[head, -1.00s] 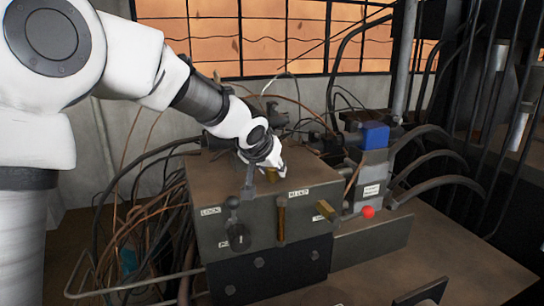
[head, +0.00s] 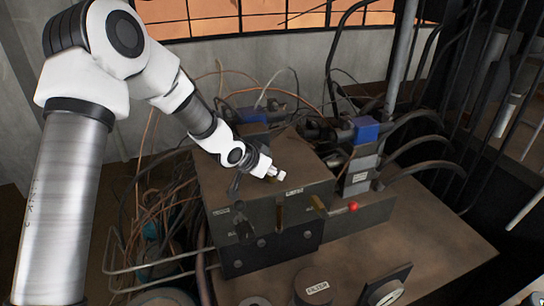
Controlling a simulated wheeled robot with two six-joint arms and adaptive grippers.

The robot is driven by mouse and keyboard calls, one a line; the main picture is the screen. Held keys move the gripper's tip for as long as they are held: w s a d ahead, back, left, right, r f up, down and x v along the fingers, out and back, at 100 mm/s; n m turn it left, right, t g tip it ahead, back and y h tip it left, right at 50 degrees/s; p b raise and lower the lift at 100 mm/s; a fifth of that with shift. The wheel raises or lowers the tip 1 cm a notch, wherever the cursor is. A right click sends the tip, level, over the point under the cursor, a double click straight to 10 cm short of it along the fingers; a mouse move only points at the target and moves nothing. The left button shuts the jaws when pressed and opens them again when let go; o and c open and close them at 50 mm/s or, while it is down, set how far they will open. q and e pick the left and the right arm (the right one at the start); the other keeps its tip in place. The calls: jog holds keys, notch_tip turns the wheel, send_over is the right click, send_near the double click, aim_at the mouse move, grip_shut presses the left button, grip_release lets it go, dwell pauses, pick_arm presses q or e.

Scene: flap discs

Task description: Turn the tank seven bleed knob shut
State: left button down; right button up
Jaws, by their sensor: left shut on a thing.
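My left gripper (head: 275,173) comes in from the upper left and is low over the top of a dark valve box (head: 210,176), close to its front edge. It is shut on the brass bleed knob there, which it hides from view. A small white label (head: 294,191), which seems to read BLEED, is just right of the gripper on the front edge. A brass handle (head: 279,212) hangs on the front face below, apart from the gripper. My right gripper is not in view.
A black lever (head: 242,228) is on the box front by the LOCK label (head: 222,210). A red knob (head: 353,206) and a blue block (head: 367,130) are to the right. Cables and hoses crowd the left and back. The bench (head: 430,250) is fairly clear at right.

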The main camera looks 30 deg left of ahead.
pick_arm(q)
jog(key=shift+w+r, duration=0.1)
jog(key=shift+r, duration=0.05)
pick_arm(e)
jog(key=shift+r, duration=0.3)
pick_arm(q)
jog(key=c, duration=1.1)
grip_release()
jog(key=o, duration=0.3)
jog(key=v, duration=0.7)
jog(key=shift+s+a+r, duration=0.1)
jog(key=shift+s, duration=0.15)
jog(key=shift+w, duration=0.1)
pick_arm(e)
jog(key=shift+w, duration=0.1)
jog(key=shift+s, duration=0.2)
